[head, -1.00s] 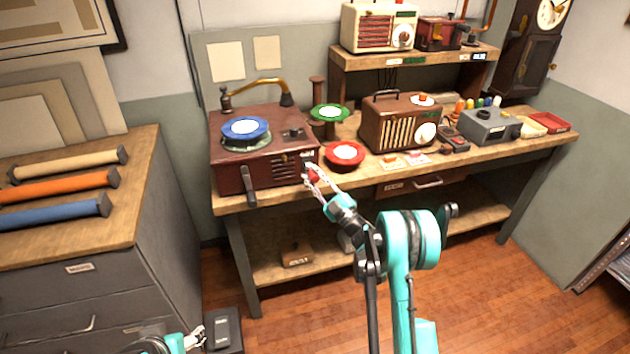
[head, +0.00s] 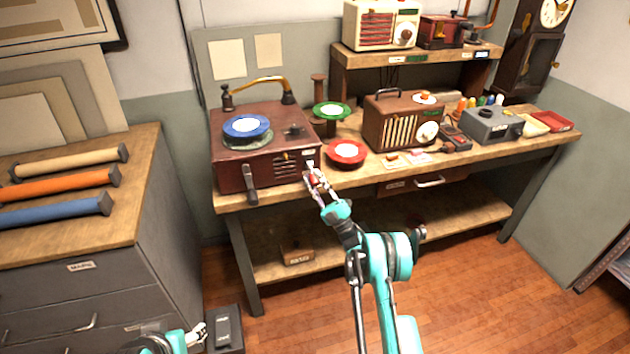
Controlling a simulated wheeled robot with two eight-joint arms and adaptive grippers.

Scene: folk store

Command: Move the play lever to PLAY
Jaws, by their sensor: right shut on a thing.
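The dark red record player (head: 238,176) stands at the left end of the workbench, with a blue disc (head: 246,126) on its platter. A grey lever or crank (head: 250,184) hangs on its front face toward the left. A small red knob (head: 314,178) shows at the front right corner of the player. My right gripper (head: 314,176) is at that corner, its fingers shut around the red knob. The fingers hide much of the knob and any lever behind it. My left gripper (head: 201,332) is low at the bottom left, away from the bench; its fingers are too small to judge.
A red disc (head: 346,153) lies right of the player, and a green disc (head: 331,111) sits behind it on a stand. A brown radio (head: 401,121) stands further right. A drawer cabinet (head: 75,300) with rolls on top is at the left.

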